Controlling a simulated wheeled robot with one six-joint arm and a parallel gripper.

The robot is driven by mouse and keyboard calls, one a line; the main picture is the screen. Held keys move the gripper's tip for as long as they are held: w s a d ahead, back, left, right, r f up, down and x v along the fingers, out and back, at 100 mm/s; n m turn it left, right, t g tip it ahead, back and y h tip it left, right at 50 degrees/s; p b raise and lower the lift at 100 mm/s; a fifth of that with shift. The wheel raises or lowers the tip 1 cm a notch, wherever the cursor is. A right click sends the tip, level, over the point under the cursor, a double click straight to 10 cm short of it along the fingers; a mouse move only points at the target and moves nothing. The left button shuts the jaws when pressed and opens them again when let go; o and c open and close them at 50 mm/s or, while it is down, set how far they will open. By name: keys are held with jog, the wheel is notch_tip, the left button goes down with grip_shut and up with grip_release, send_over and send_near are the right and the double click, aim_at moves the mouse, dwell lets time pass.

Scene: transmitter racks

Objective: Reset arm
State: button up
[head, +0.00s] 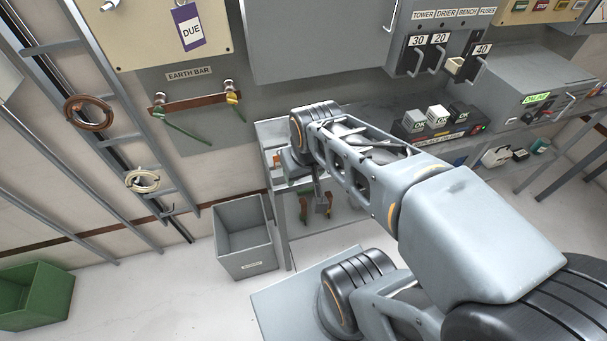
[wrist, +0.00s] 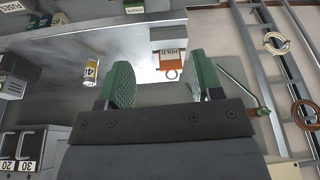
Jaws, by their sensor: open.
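My gripper (wrist: 163,82) shows in the wrist view with its two green-padded fingers apart and nothing between them. In the head view my arm reaches from the lower right to the bench by the wall; its forearm hides most of the gripper there. Beyond the fingertips in the wrist view, an orange and white HOLD tag (wrist: 172,60) with a ring lies apart from the fingers. A small cylinder marked 40 (wrist: 91,68) is to the left of the fingers, also apart from them.
An open grey bin (head: 245,240) stands on the floor left of the bench. A green bin (head: 35,295) is at the far left. The earth bar (head: 195,101) and a ladder rack with coils (head: 90,113) are on the wall. Blocks (head: 437,117) and a grey unit (head: 525,85) sit on the bench.

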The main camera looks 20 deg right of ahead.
jog(key=shift+s+a+f, duration=0.35)
jog(key=shift+s+a, duration=0.15)
jog(key=shift+s, duration=0.2)
notch_tip(320, 180, up, 6)
jog(key=p, duration=0.4)
jog(key=shift+f+p, duration=0.2)
jog(key=shift+p, duration=0.2)
